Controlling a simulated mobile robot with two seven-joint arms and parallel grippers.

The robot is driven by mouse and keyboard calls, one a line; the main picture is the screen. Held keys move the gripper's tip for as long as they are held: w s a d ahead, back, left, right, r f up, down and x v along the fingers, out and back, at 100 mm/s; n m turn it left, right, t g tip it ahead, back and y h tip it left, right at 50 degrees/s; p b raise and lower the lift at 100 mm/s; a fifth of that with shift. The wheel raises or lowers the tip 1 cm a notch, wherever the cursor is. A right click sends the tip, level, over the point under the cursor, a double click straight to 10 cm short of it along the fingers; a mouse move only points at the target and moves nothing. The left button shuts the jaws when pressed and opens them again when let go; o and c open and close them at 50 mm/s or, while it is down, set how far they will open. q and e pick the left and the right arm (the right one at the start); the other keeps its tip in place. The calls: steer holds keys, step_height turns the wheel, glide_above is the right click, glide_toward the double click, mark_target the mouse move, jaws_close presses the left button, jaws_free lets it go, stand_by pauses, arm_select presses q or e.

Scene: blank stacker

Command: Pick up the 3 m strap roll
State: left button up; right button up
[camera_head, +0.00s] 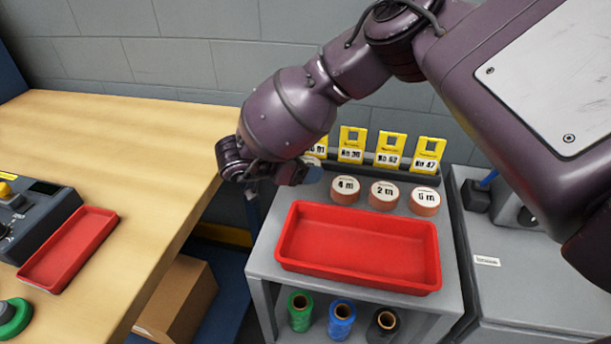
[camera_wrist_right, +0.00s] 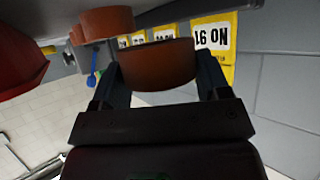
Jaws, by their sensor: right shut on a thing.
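My right gripper (camera_head: 298,172) is at the left end of the row of strap rolls, at the back of the grey stand. In the right wrist view, the gripper's two fingers are shut on an orange-brown strap roll (camera_wrist_right: 157,66). Its label does not show there, and in the head view my wrist mostly hides it. Three other rolls, labelled 4 m (camera_head: 345,190), 2 m (camera_head: 384,195) and what looks like 5 m (camera_head: 425,201), stand to its right. My left gripper is not in view.
A red tray (camera_head: 360,278) lies in front of the rolls. Yellow number cards (camera_head: 390,150) stand behind them, close to my gripper. Green, blue and black spools (camera_head: 341,320) sit on a lower shelf. A wooden bench (camera_head: 140,150) with another red tray (camera_head: 70,248) is at left.

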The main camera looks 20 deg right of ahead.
step_height(320, 180, up, 16)
steer(key=p, duration=0.3)
steer(key=shift+f, duration=0.15)
